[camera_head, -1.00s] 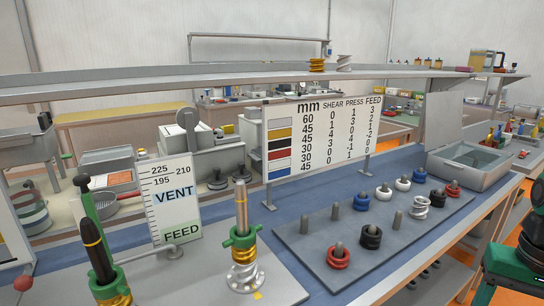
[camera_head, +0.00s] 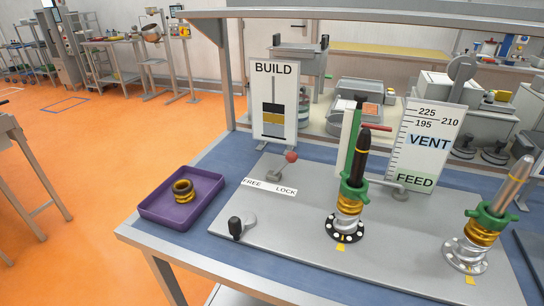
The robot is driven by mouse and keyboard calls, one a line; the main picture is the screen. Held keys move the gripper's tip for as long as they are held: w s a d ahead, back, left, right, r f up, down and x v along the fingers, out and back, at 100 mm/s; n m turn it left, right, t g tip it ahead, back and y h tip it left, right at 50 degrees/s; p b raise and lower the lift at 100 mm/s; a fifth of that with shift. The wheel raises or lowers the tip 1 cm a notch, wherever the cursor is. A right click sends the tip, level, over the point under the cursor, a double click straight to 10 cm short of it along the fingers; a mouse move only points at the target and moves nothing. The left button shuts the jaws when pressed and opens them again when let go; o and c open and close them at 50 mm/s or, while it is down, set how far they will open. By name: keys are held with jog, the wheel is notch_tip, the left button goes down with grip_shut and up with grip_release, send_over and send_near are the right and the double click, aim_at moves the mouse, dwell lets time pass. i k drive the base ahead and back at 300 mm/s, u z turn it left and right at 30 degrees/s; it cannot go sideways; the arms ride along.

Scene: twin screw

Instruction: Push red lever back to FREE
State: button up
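Nothing touches the lever. My gripper is not in view, so its state is hidden.
Right of the lever stand a dark-tipped post (camera_head: 362,158) and a silver-tipped post (camera_head: 514,185), both with green collars and yellow rings. A BUILD sign (camera_head: 274,85) stands behind. A black-knobbed crank (camera_head: 240,226) and purple tray (camera_head: 180,212) lie at left.

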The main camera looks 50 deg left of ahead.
aim_at(291, 158)
jog(key=u, duration=1.45)
